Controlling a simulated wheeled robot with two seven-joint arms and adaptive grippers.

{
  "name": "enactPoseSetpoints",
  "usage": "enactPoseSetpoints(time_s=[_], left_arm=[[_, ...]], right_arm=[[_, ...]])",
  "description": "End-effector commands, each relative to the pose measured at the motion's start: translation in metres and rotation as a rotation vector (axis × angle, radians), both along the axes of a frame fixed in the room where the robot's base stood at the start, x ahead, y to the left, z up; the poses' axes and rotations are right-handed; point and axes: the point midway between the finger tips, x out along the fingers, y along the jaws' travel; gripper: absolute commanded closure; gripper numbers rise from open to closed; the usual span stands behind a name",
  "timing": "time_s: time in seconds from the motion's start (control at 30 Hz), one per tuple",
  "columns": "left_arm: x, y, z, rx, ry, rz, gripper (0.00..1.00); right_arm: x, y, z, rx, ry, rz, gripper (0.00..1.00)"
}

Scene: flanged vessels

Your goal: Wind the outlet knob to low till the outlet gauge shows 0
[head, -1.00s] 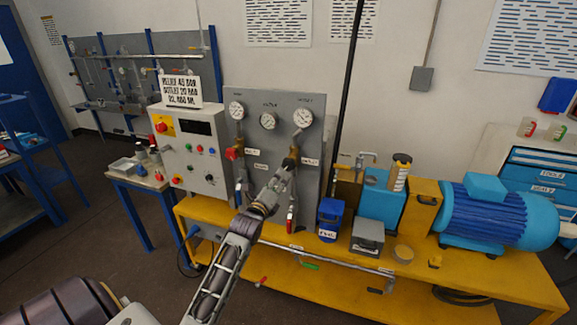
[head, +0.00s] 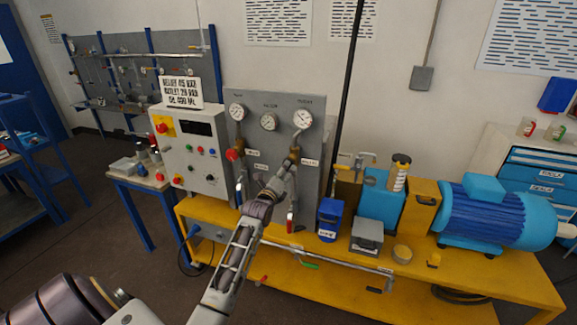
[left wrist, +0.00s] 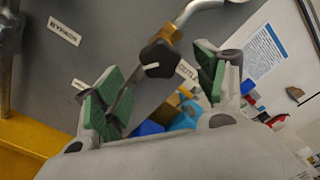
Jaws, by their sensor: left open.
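The outlet gauge (head: 302,118) is the right-hand white dial on the grey panel (head: 268,100); its needle is too small to read. Below it stands the outlet valve, beside a label (head: 310,162) that appears to say outlet. In the left wrist view the outlet knob (left wrist: 160,58) is black with a white mark, on a brass fitting. My left gripper (head: 287,172) is in front of it. Its green-padded fingers (left wrist: 158,74) are open, one on each side of the knob, with visible gaps. The knob is mostly hidden in the head view. My right gripper is not in view.
A red knob (head: 233,154) sits left on the panel, and a red-handled lever (head: 290,222) hangs below the gripper. A control box (head: 190,150) stands left. A blue box (head: 330,219), grey box (head: 367,236) and blue motor (head: 497,212) stand right on the yellow bench (head: 480,270).

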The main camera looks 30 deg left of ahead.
Motion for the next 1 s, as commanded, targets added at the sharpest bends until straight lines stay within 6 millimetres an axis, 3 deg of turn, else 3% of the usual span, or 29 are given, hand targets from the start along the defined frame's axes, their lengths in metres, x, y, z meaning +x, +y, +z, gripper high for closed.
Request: enactPoseSetpoints(time_s=[0.6,1.0], left_arm=[[0.049,0.012,0.001,-0.001,-0.002,0.0,0.29],[0.063,0.015,0.001,-0.001,-0.001,-0.001,0.29]], right_arm=[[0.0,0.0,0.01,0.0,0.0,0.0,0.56],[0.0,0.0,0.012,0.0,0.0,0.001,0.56]])
